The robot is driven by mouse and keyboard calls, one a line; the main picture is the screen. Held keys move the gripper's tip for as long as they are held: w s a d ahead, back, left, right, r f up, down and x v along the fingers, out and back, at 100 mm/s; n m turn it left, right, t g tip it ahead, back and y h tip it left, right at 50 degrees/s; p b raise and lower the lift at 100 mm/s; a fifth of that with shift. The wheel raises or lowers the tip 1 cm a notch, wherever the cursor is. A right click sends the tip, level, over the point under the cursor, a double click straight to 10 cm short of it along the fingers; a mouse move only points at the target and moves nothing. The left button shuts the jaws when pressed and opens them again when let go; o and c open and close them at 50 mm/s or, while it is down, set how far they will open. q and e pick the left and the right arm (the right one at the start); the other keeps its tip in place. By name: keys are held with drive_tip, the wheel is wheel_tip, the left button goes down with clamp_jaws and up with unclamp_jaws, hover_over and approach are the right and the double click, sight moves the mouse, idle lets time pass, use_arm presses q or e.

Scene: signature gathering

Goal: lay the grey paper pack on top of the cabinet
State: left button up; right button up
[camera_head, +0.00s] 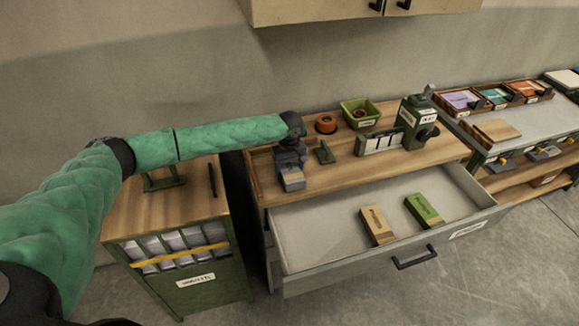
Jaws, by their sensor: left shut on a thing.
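My left arm in its green sleeve reaches in from the left, over the low green cabinet with a wooden top (150,211). My left gripper (291,171) points down over the left part of the wooden-topped drawer unit (335,176). It is shut on the grey paper pack (292,184), which has a pale label on its face. The pack's upper part is hidden by the gripper. I cannot tell whether the pack touches the wood. My right gripper is not in view.
The unit's drawer (320,240) is pulled out, holding a tan pack (377,224) and a green pack (424,210). A tape roll (326,123), a green bin (360,112) and a green device (417,122) stand on the unit. A wall cupboard (310,12) hangs above.

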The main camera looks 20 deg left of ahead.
sight(290, 167)
use_arm(q)
drive_tip(key=shift+f, duration=0.15)
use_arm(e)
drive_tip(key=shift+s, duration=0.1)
use_arm(q)
drive_tip(key=shift+f, duration=0.1)
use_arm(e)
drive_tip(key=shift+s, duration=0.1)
use_arm(q)
drive_tip(key=o, duration=1.2)
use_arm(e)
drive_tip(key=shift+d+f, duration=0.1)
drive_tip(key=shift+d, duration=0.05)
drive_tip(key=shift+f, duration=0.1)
